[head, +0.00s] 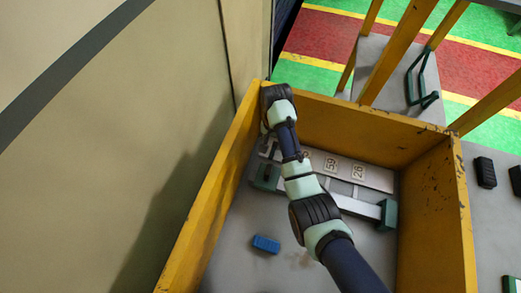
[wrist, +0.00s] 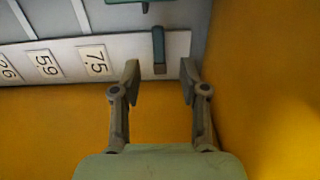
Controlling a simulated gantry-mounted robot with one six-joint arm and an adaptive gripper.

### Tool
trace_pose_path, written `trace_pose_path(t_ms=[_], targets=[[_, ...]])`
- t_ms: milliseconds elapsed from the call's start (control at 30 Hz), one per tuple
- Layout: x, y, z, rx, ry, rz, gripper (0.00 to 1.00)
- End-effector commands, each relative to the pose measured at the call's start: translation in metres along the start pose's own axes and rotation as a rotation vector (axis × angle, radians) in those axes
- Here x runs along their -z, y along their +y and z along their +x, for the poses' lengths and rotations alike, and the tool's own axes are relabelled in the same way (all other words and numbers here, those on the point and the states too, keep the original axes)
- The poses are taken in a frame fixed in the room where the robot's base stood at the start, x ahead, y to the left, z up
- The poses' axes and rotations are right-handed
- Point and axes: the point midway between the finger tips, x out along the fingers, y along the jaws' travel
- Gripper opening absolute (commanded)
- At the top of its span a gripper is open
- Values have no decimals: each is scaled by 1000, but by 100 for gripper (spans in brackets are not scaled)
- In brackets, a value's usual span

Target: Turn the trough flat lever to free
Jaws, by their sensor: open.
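A dark teal flat lever (wrist: 158,50) stands out from the end of a white panel (wrist: 120,45) in the wrist view, beside the number plate 75 (wrist: 94,61). It points toward my gripper (wrist: 160,78). My gripper is open, one finger on each side of the lever's line, with the lever's tip near the gap. I cannot tell whether the fingers touch it. In the head view the white panel (head: 376,179) lies inside a yellow-walled box (head: 436,205); my arm hides the lever and the gripper there.
A grey bar with green end blocks (head: 387,214) lies along the panel in the head view. A blue block (head: 266,244) sits on the grey floor of the box. Yellow walls stand close to my gripper in the wrist view. Dark blocks (head: 485,172) lie outside at right.

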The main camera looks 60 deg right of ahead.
Motion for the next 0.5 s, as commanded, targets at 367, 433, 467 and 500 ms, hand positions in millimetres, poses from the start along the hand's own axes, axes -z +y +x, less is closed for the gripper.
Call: trace_pose_path(t_ms=[367,433,467,500], targets=[[-1,-1,64,0,0,-4,44],[-1,-1,71,0,0,-4,44],[-1,-1,74,0,0,-5,44],[-1,-1,76,1,1,-5,44]])
